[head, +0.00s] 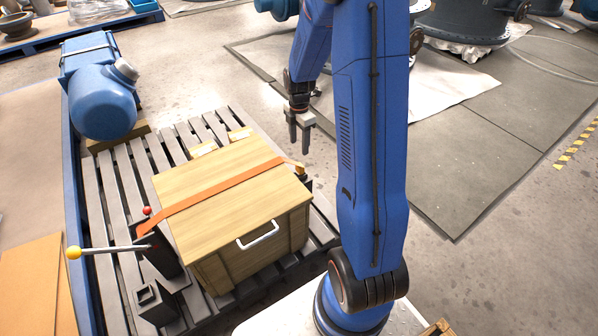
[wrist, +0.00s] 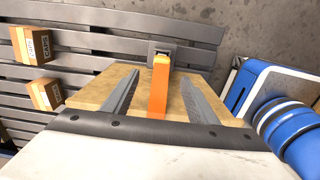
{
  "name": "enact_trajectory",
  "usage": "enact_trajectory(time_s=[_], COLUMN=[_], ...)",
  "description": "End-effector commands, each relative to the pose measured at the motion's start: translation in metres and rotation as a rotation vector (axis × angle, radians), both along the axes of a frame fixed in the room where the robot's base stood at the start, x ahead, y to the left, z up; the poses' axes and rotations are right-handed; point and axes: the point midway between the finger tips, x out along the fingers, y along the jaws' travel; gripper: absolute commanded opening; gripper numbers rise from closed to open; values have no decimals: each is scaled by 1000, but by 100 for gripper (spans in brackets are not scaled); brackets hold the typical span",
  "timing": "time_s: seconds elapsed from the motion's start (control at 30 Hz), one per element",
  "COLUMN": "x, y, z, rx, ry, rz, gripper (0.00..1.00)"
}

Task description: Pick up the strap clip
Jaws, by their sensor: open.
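The strap clip (head: 299,168) is a small yellow-orange piece at the right end of an orange strap (head: 215,195). The strap lies across the lid of a wooden crate (head: 190,187). In the wrist view the clip (wrist: 162,61) is at the crate's far edge, in front of a grey bracket (wrist: 155,46), just beyond and between my fingertips. My gripper (head: 299,150) points down above the crate's right edge, close to the clip. It is open and empty, its fingers on either side of the strap in the wrist view (wrist: 159,76). Contact with the clip is not visible.
The crate has a white handle (head: 258,235) and stands on a grey slatted pallet (head: 106,190). A lever with a yellow knob (head: 73,252) is at its left. A blue motor (head: 103,100) lies behind left. Small cardboard boxes (wrist: 45,93) are on the slats. Open floor lies right.

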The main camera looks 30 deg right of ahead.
Motion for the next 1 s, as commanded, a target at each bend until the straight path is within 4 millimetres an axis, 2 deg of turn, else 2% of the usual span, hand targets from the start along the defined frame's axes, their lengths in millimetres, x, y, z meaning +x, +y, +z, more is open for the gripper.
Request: enact_trajectory(time_s=[0.1, 0.3, 0.4, 0.67, 1.0], x=[-1, -1, -1, -2, -4], y=[0, 0, 0, 0, 0], z=[-23, -54, -65, -79, -119], rx=[2, 1, 1, 1, 0], ry=[5, 3, 3, 2, 1], rz=[0, -1, -1, -1, -1], gripper=[53, 53, 53, 53, 53])
